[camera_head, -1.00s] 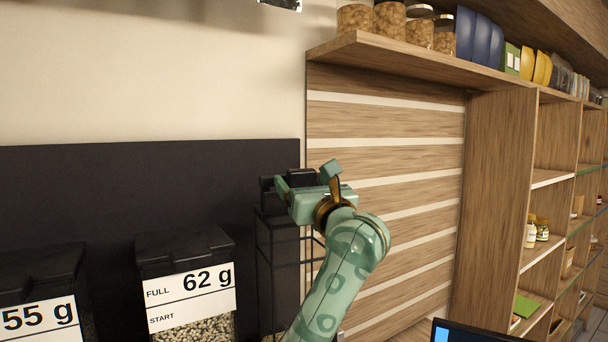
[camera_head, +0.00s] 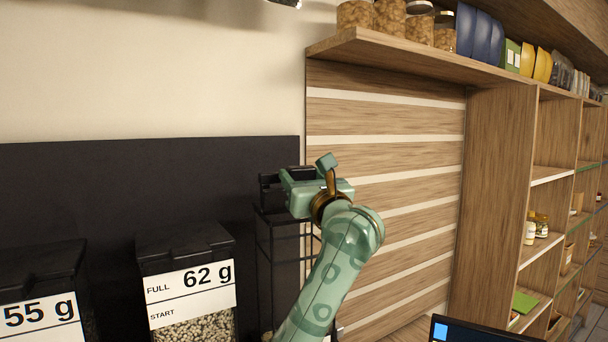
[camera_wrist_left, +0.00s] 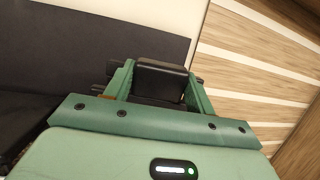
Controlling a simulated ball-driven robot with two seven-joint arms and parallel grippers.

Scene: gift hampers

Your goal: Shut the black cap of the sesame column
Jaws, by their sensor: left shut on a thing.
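A dark, narrow column (camera_head: 264,255) in a thin black frame stands right of the labelled bins; its front shows no readable label. My left gripper (camera_head: 292,176) is at its top, with the arm rising from below. In the left wrist view, the gripper's two green fingers sit on either side of a black block, the cap (camera_wrist_left: 160,78), and are shut on it. In the head view the cap is largely hidden by the gripper, so I cannot tell whether it is fully down. My right gripper is not in view.
A bin reading 62 g (camera_head: 188,255) and a bin reading 55 g (camera_head: 40,265) stand to the left against a black back panel (camera_head: 150,185). A slatted wood wall (camera_head: 390,190) is close on the right. A shelf with jars (camera_head: 390,62) overhangs above.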

